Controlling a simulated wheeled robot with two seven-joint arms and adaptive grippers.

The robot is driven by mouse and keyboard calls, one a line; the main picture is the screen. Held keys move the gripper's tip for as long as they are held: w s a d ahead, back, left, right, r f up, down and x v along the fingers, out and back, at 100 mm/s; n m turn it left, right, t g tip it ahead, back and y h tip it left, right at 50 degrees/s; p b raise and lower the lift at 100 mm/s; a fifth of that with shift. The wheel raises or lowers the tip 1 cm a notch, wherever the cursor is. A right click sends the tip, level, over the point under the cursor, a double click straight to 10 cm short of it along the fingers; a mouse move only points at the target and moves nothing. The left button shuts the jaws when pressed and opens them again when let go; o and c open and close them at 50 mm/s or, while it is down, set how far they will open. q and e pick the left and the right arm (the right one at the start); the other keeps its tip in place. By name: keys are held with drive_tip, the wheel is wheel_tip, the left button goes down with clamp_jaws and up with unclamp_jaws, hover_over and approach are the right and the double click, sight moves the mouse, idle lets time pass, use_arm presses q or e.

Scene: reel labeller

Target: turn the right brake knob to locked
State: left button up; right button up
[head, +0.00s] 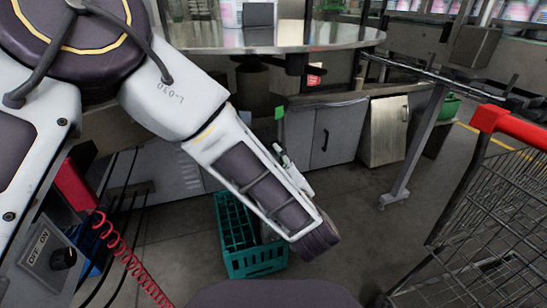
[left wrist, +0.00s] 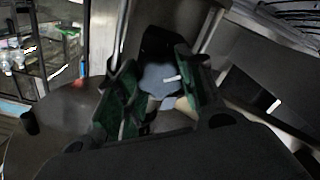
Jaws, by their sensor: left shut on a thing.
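In the left wrist view my left gripper (left wrist: 163,97) has its green-padded fingers on either side of a blue-grey, knob-like thing (left wrist: 155,76). A short white mark shows on its face, and a black part stands behind it. The fingers are shut on this thing. I cannot read any lock marking on it, nor tell how far it is turned. In the head view my left arm comes in from the left across the middle, and its forearm hides most of the area around the gripper. My right gripper is in neither view.
A teal crate (head: 255,265) stands on the floor behind my left forearm. A round table (head: 345,37) is at the back, with grey cabinets (head: 338,135) below. A wire cart with a red handle (head: 490,118) stands at the right. Some floor shows between cabinets and cart.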

use_arm(q)
drive_tip(key=shift+f+m, duration=0.1)
drive_tip(key=shift+m, duration=0.4)
drive_tip(key=o, duration=1)
drive_tip(key=shift+o, duration=0.2)
drive_tip(key=shift+s, duration=0.1)
drive_tip(key=v, duration=0.7)
drive_tip(key=shift+s, duration=0.15)
drive_tip(key=shift+d, duration=0.1)
